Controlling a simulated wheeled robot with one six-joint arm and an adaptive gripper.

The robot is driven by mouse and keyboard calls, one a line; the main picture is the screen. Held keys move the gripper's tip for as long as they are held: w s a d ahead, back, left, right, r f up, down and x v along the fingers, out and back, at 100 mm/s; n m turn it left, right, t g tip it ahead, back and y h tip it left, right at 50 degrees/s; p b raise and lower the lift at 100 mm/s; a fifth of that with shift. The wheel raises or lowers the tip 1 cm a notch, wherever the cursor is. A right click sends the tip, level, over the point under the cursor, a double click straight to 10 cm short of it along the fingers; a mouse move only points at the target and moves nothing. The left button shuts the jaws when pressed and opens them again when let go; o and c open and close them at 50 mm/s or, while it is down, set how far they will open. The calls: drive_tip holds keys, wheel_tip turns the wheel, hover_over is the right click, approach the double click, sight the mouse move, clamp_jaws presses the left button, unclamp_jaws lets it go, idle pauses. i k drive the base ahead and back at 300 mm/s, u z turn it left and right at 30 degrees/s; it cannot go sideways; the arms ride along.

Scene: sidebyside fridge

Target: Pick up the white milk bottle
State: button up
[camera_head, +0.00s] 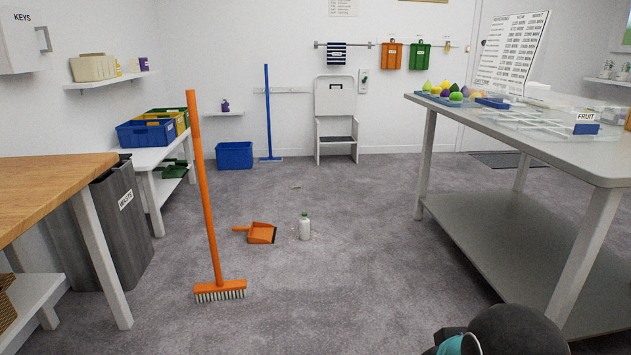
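The white milk bottle (305,229) with a green cap stands upright on the grey carpet near the middle of the view. It is just right of an orange dustpan (262,233), with a small gap between them. Small bits or a faint stain seem to lie on the floor around the bottle. My gripper does not show. Only a dark rounded part with a teal band, which looks like my own arm, shows at the bottom right edge, well apart from the bottle.
An orange broom (206,200) stands upright left of the dustpan. A grey steel table (560,150) with a lower shelf fills the right. A wooden-topped table (50,180) and a waste bin (112,225) are at left. Carpet in front of the bottle is clear.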

sight(305, 223)
drive_tip(key=i, duration=3.8)
drive_tip(key=u, duration=1.85)
